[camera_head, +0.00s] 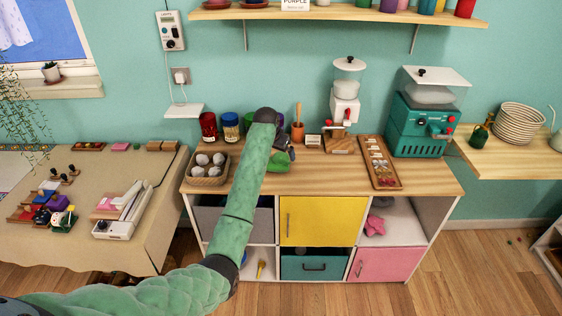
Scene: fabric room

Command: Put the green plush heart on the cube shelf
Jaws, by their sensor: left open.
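My left arm, in a green quilted sleeve, reaches over the cube shelf (432,192), a low unit with a wooden top, coloured doors and open cubbies. My left gripper (288,152) is open just past the wrist, over the top and partly hidden by the arm. A small green thing (277,162) shows beside the forearm at the gripper, on or just above the wooden top. It may be the green plush heart, but its shape is mostly hidden, and I cannot tell whether the gripper touches it. My right gripper is out of view.
Around the gripper are a basket of grey balls (208,168), jars (230,127), a terracotta pot (297,131) and a wooden tray (380,164). A green machine (420,125) stands at right. A pink plush (375,225) lies in an open cubby. The top's front right is bare.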

